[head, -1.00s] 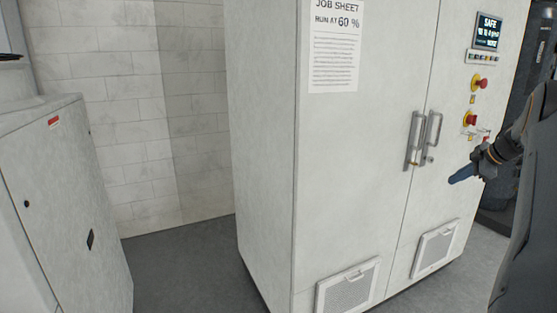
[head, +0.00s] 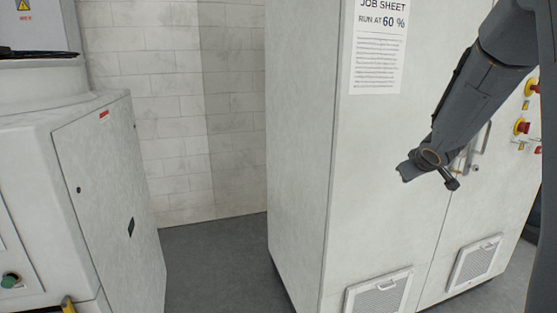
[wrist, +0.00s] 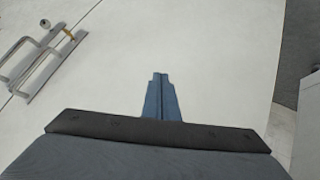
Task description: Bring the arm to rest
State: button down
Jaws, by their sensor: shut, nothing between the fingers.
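My arm (head: 480,90) comes in from the upper right in the head view and hangs in front of the white cabinet (head: 300,170). My gripper (head: 404,172) is at its lower end, in front of the cabinet's left door. In the wrist view the blue-grey fingers (wrist: 160,97) lie together, shut and empty, over the plain white door. The door handles (wrist: 42,58) show at the left of the wrist view, apart from the fingers. In the head view my arm partly hides the handles and the control panel.
A job sheet (head: 379,45) reading "RUN AT 60 %" is on the left door. Red stop buttons (head: 522,127) sit at the right. Vent grilles (head: 378,293) are low on the doors. A white machine (head: 110,200) stands at the left. Bare grey floor (head: 215,260) lies between it and the cabinet.

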jog(key=s+a+f+m+g, duration=0.1)
jog(key=s+a+f+g, duration=0.2)
jog(key=s+a, duration=0.4)
jog(key=s+a+f+m+g+y, duration=0.1)
jog(key=s+a+f+g, duration=0.2)
jog(key=s, duration=1.3)
jog(key=s+a+f+m+g+y, duration=0.1)
jog(key=s+a+f, duration=0.4)
jog(key=s+a, duration=0.6)
jog(key=shift+s+a+f+g, duration=0.25)
jog(key=shift+s+f+g, duration=0.15)
jog(key=shift+s+g, duration=0.4)
jog(key=shift+w, duration=0.2)
